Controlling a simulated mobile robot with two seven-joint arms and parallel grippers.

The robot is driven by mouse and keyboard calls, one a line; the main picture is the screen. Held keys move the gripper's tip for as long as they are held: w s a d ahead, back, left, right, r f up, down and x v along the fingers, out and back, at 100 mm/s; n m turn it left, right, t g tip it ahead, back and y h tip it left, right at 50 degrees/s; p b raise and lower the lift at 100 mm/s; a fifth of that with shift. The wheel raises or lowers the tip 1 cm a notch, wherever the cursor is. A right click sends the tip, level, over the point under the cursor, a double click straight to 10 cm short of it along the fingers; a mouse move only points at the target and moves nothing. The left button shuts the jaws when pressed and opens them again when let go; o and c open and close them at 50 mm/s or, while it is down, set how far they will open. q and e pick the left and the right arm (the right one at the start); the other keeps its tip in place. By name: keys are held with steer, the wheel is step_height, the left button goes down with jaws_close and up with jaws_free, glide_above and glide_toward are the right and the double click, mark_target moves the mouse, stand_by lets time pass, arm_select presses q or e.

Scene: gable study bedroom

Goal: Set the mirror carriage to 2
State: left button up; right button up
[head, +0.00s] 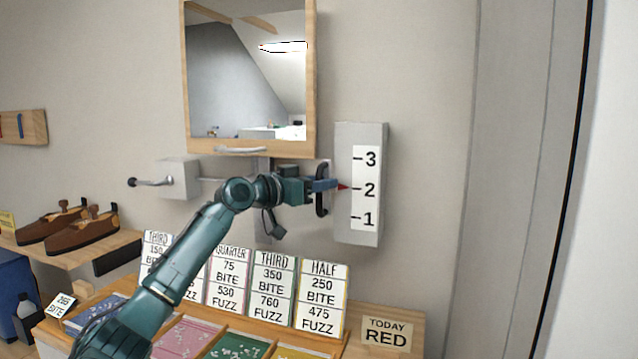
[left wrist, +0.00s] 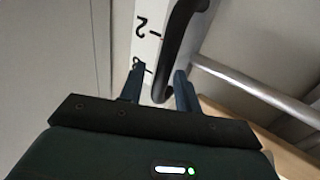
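The framed mirror (head: 250,148) hangs on the wall above my left arm. To its right, a grey upright block carries a white scale (head: 366,203) marked 3, 2 and 1 from top to bottom. A small red pointer (head: 343,187) stands level with the 2. My left gripper (head: 322,185) is at the black upright handle (head: 321,205) beside the scale. In the left wrist view the handle (left wrist: 176,45) lies between the two fingers (left wrist: 159,82), with a gap showing on the left finger's side, so the gripper looks open around it. My right gripper is out of view.
A grey box with a lever (head: 178,178) is on the wall at left. Price cards (head: 274,290) stand on a wooden tray below my arm, near a "TODAY RED" sign (head: 387,334). Brown shoes (head: 78,230) sit on a shelf. Bare wall lies right of the scale.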

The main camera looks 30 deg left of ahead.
arm_select(q)
steer(key=shift+s, duration=0.1)
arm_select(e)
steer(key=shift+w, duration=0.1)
